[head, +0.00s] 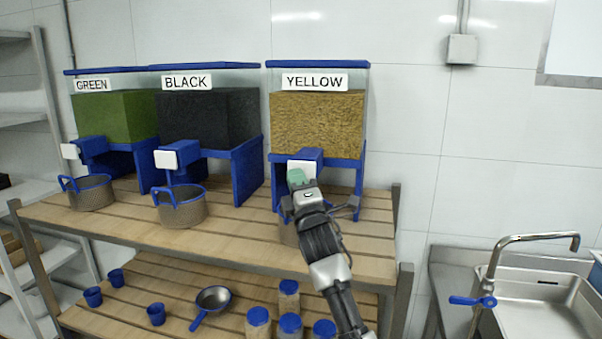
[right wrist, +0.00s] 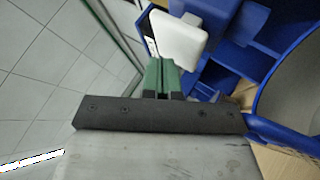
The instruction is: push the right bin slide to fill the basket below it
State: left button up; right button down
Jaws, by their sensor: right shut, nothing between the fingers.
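The right bin (head: 318,124), labelled YELLOW, holds coarse yellow material. Its slide has a white plate (head: 304,167) at the end of a blue chute; the plate also shows in the right wrist view (right wrist: 180,38). My right gripper (head: 297,178) is shut and empty, its green fingertips (right wrist: 161,76) right in front of the plate's lower part. I cannot tell if they touch it. The basket (head: 288,235) below is mostly hidden behind my right arm; its blue rim and part of its wall show in the wrist view (right wrist: 285,95). My left gripper is not in view.
GREEN (head: 115,118) and BLACK (head: 205,118) bins stand to the left, each with a basket (head: 90,193) (head: 182,209) in front. Jars (head: 258,322), blue cups and a pan (head: 213,300) sit on the lower shelf. A sink (head: 540,310) is at right.

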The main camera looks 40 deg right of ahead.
jog(key=shift+w+d, duration=0.7)
jog(key=shift+d, duration=0.1)
dwell(1.1)
jog(key=shift+a, duration=0.1)
jog(key=shift+s+a+f, duration=0.25)
jog(key=shift+s+a, duration=0.45)
jog(key=shift+a, duration=0.05)
jog(key=shift+s+a+r, duration=0.1)
jog(key=shift+s+a, duration=0.05)
jog(key=shift+s+a, duration=1.65)
jog(key=shift+a, duration=0.3)
dwell(1.4)
